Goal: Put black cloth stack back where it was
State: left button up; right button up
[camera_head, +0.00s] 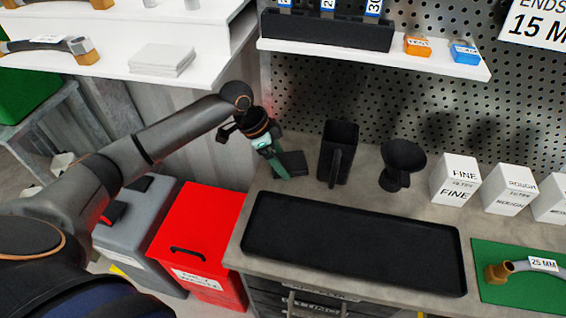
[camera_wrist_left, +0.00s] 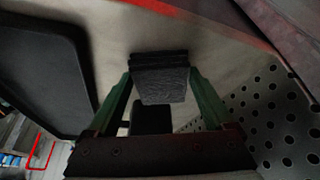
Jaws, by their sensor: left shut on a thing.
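The black cloth stack (camera_wrist_left: 160,80) is between the two green fingers of my left gripper (camera_wrist_left: 160,95) in the left wrist view. In the head view my left gripper (camera_head: 280,166) is over the back left corner of the workbench, and the dark cloth stack (camera_head: 293,164) shows at its fingertips. My left gripper is shut on the stack. I cannot tell whether the stack touches the bench top. My right gripper is not in view.
A black tray (camera_head: 350,243) lies on the bench in front. A black square jug (camera_head: 338,152) and a black funnel (camera_head: 402,163) stand to the right of the gripper. White boxes (camera_head: 455,180) stand farther right. A red bin (camera_head: 200,235) stands left of the bench.

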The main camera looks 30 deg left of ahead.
pick_arm(q)
jog(key=o, duration=1.1)
jog(key=shift+c, duration=0.2)
jog(key=s+a+r+b, duration=0.1)
jog(key=s+a, duration=0.6)
jog(key=a, duration=0.3)
jog(key=shift+s+r, duration=0.1)
